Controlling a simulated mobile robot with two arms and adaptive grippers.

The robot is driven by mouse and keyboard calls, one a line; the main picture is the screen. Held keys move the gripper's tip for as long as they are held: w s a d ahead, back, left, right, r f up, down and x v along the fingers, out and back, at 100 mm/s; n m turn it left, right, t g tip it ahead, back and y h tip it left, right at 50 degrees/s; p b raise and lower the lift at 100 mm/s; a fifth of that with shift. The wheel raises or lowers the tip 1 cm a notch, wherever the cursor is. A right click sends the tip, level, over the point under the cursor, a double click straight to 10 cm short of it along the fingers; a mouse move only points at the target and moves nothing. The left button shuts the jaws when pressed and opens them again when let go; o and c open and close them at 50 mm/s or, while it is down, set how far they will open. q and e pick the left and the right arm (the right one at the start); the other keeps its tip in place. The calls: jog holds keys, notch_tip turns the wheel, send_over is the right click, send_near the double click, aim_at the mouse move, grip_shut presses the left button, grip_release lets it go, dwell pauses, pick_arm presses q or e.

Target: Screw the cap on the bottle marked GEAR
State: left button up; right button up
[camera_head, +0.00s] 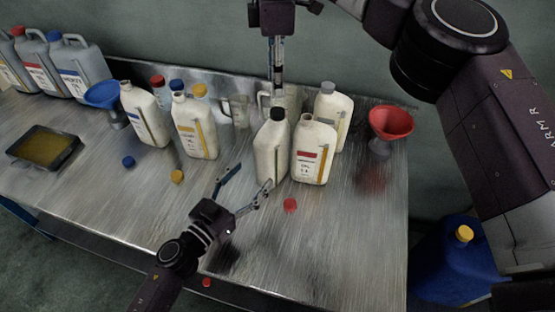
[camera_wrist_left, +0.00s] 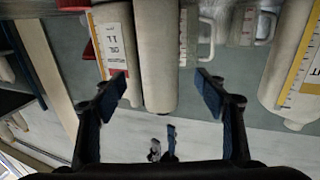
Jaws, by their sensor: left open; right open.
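I cannot read GEAR on any bottle. A white bottle (camera_head: 272,150) with a black cap stands in front of my left gripper (camera_head: 254,176), which is open and empty. In the left wrist view, upside down, this bottle (camera_wrist_left: 155,50) shows beyond and between the open fingers (camera_wrist_left: 162,91). Beside it stands an uncapped red-labelled bottle (camera_head: 312,155). A yellow-labelled bottle (camera_head: 194,128) and a blue-labelled bottle (camera_head: 146,115) stand uncapped to the left. Loose caps are red (camera_head: 290,205), yellow (camera_head: 177,176) and blue (camera_head: 128,161). My right gripper (camera_head: 278,83) is open, pointing down behind the black-capped bottle.
A grey-capped bottle (camera_head: 338,107) and a red funnel (camera_head: 390,122) stand at the right. Clear jugs (camera_head: 238,110) stand behind. A blue funnel (camera_head: 102,96), a tray of yellow liquid (camera_head: 66,147) and large grey jugs (camera_head: 80,70) are left. Another red cap (camera_head: 206,282) lies below the table's front edge.

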aim_at(268, 159)
pick_arm(q)
jog(key=shift+w+d+f, duration=0.25)
jog(key=shift+w+f, duration=0.05)
jog(key=shift+w, duration=0.05)
pick_arm(e)
jog(key=shift+w+d+f, duration=0.3)
jog(key=shift+w+f, duration=0.05)
pick_arm(q)
jog(key=shift+s+r, duration=0.1)
pick_arm(e)
jog(key=shift+s+a+r, duration=0.1)
jog(key=shift+s+a, duration=0.05)
jog(key=shift+s, duration=0.1)
pick_arm(q)
jog(key=shift+x, duration=3.9)
pick_arm(e)
jog(key=shift+w, duration=0.1)
pick_arm(q)
jog(key=shift+a, duration=0.1)
jog(key=shift+c, duration=0.5)
